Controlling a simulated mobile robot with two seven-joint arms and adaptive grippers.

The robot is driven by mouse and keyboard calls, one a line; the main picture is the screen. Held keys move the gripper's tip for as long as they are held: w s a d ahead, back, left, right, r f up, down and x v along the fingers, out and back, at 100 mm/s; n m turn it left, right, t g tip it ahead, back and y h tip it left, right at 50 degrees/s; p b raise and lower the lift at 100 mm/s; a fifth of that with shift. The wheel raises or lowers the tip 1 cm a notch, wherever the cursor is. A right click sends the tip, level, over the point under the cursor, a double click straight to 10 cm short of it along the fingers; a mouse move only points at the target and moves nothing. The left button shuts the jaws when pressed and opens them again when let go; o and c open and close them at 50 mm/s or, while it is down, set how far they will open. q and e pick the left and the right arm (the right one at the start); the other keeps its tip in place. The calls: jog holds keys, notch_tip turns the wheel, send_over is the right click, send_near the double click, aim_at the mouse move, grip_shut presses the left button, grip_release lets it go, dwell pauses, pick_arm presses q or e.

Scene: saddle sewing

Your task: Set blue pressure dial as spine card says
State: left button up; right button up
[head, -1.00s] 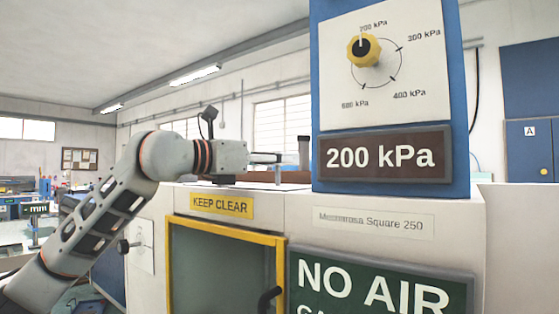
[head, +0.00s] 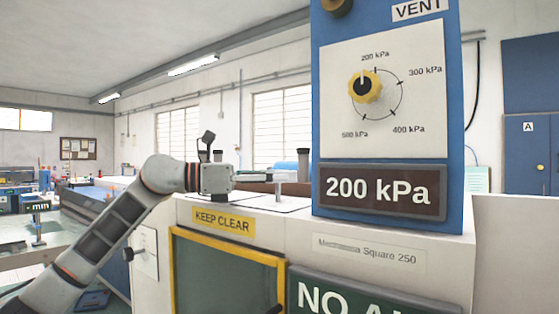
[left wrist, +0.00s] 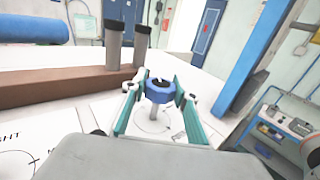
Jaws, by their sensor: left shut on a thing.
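In the left wrist view a blue dial with a black centre (left wrist: 160,93) stands on a pale stem above a white plate. My left gripper (left wrist: 158,90) has its teal fingers on both sides of this dial and is shut on it. The dial's pointer and scale cannot be read. In the head view my left gripper (head: 282,177) is low over the white machine top, left of the blue panel; the blue dial is not clear there. No spine card can be made out. My right gripper is in neither view.
The blue panel (head: 454,120) carries a yellow dial (head: 366,87) pointing to 200 kPa, above a "200 kPa" plate (head: 378,192). A brown bar (left wrist: 70,87) and grey posts (left wrist: 113,45) stand left of the gripper. A yellow-framed opening (head: 225,236) is below.

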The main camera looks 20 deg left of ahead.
pick_arm(q)
jog(key=shift+w+r+m+g+h+p, duration=0.1)
jog(key=shift+r+m+g+h+p, duration=0.2)
jog(key=shift+m+g+p, duration=0.25)
jog(key=shift+f+m+g, duration=0.1)
jog(key=shift+m+g, duration=0.15)
jog(key=shift+g, duration=0.2)
jog(key=shift+m+g+h+p, duration=0.5)
jog(key=shift+m+g+h, duration=0.1)
jog(key=shift+g, duration=0.4)
jog(key=shift+f+m+g, duration=0.1)
jog(key=shift+m+g, duration=0.2)
jog(key=shift+g, duration=0.3)
jog(key=shift+m+g, duration=0.5)
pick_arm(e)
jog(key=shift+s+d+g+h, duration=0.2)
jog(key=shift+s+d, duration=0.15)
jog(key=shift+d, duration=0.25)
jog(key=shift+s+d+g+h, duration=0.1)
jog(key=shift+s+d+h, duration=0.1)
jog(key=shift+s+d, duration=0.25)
pick_arm(q)
jog(key=shift+s+f+g, duration=0.1)
jog(key=shift+s+g, duration=0.1)
jog(key=shift+g, duration=0.1)
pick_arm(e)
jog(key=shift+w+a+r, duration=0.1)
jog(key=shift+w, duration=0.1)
